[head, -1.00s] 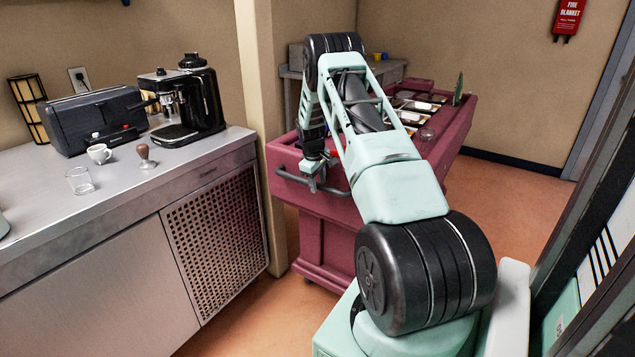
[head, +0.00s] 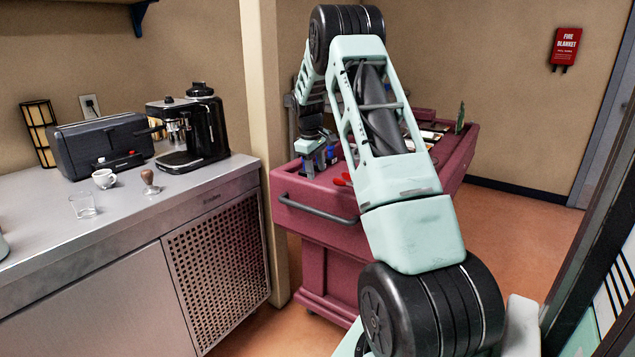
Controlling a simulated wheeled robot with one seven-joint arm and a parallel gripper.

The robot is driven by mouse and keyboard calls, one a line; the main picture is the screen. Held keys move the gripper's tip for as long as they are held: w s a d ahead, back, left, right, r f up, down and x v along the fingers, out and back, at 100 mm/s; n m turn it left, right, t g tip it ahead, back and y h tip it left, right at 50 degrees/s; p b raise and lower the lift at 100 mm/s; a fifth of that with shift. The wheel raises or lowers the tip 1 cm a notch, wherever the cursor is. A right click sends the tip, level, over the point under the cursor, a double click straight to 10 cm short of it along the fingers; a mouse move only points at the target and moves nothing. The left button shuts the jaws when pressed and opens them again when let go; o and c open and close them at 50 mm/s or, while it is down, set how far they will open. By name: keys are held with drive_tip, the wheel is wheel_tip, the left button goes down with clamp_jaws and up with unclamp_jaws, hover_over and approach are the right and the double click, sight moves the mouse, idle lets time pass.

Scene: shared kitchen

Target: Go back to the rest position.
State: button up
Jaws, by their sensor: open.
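My arm rises from the lower right, bends at a high elbow and comes down over the front left of the maroon cart (head: 313,188). My gripper (head: 317,162) is at the lower end of that far link, small in the head view, above the cart's near left end. It is open, and I see nothing held in it. Its fingertips are hard to tell apart from the items on the cart behind it. My arm hides the middle of the cart top.
A steel counter (head: 130,222) on the left holds a toaster (head: 100,148), a coffee machine (head: 190,130), a white cup (head: 104,178), a tamper (head: 150,182) and a clear glass (head: 83,206). A wall pillar (head: 268,80) stands beside the cart. Open floor (head: 515,215) lies to the right.

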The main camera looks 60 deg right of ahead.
drive_tip(key=shift+a+r, duration=0.1)
drive_tip(key=shift+r, duration=0.35)
idle(0.3)
drive_tip(key=w+a+r+n+t+y, duration=0.1)
drive_tip(key=w+a+r+n, duration=0.1)
drive_tip(key=a, duration=1.7)
drive_tip(key=w+a+r+n+y, duration=0.1)
drive_tip(key=a+r, duration=0.1)
drive_tip(key=a, duration=1.7)
drive_tip(key=s+a+n+y+p, duration=0.1)
drive_tip(key=s+a, duration=0.4)
drive_tip(key=a, duration=0.3)
drive_tip(key=s+a+n, duration=0.1)
drive_tip(key=s+a, duration=0.4)
drive_tip(key=a, duration=0.2)
drive_tip(key=s+a+f+n, duration=0.1)
drive_tip(key=s+a, duration=0.3)
drive_tip(key=s, duration=0.6)
drive_tip(key=s+a+n+g, duration=0.1)
drive_tip(key=s+a, duration=0.2)
drive_tip(key=s, duration=0.6)
drive_tip(key=shift+s+a+f+n, duration=0.3)
drive_tip(key=shift+s+a+f, duration=0.05)
drive_tip(key=shift+a+f, duration=0.05)
